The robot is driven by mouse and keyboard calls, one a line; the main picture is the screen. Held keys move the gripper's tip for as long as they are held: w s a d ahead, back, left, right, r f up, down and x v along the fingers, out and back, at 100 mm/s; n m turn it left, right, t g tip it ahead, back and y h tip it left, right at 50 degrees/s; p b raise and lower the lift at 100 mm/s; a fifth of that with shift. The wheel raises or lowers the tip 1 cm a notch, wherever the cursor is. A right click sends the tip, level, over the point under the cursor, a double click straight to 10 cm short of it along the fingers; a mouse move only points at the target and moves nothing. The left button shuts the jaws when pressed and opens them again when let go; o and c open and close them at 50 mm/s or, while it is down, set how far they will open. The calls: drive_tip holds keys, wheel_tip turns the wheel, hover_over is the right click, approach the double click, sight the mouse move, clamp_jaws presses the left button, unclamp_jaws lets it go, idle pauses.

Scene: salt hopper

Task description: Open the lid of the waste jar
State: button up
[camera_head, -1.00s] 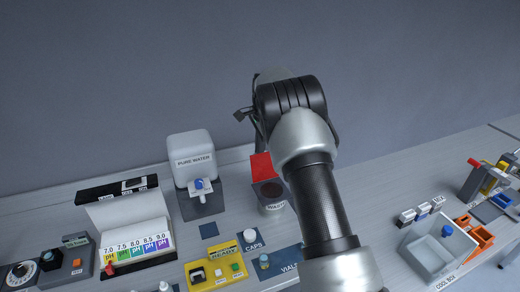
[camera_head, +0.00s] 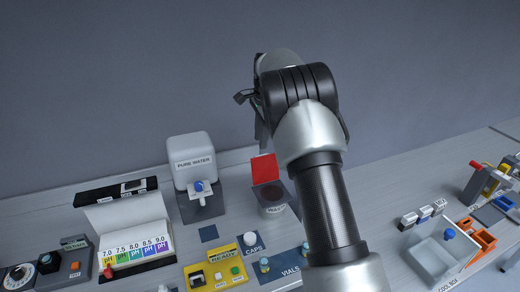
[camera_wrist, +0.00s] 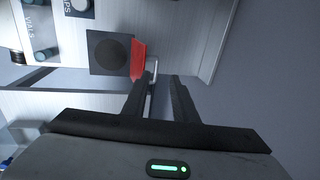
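The waste jar (camera_head: 272,209) stands on the bench, in front of the wall and right of the pure water dispenser. Its red lid (camera_head: 264,168) stands raised at the back edge, and the dark round mouth is uncovered. In the wrist view the lid (camera_wrist: 138,59) is seen nearly edge-on beside the dark square jar top (camera_wrist: 109,51). A thin pale handle (camera_wrist: 154,70) shows by the lid, near the fingertips. My gripper (camera_wrist: 160,88) is open, with a gap between its fingers. In the head view the arm hides most of it, above and behind the lid.
The pure water dispenser (camera_head: 192,163) stands left of the jar. Caps (camera_head: 250,239) and vials (camera_head: 265,265) lie in front of it. The yellow device (camera_head: 214,272) and pH rack (camera_head: 135,240) are further left. The cool box (camera_head: 436,257) is at right.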

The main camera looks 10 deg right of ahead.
wheel_tip(320, 180, up, 11)
hover_over(264, 168)
drive_tip(key=shift+w+f, duration=0.15)
drive_tip(key=shift+w, duration=0.25)
drive_tip(key=shift+c, duration=0.5)
drive_tip(key=shift+f, duration=0.1)
drive_tip(key=c, duration=0.4)
drive_tip(key=shift+w+f+n, duration=0.15)
drive_tip(key=shift+f+n, duration=0.05)
drive_tip(key=shift+n, duration=0.3)
clamp_jaws()
drive_tip(key=w+f+n+t+b, duration=0.1)
drive_tip(key=w+f+n+b, duration=0.2)
drive_tip(key=f+n, duration=1.2)
drive_tip(key=shift+w+a+f+n, duration=0.15)
drive_tip(key=shift+w+f+n, duration=0.3)
drive_tip(key=shift+n, duration=0.55)
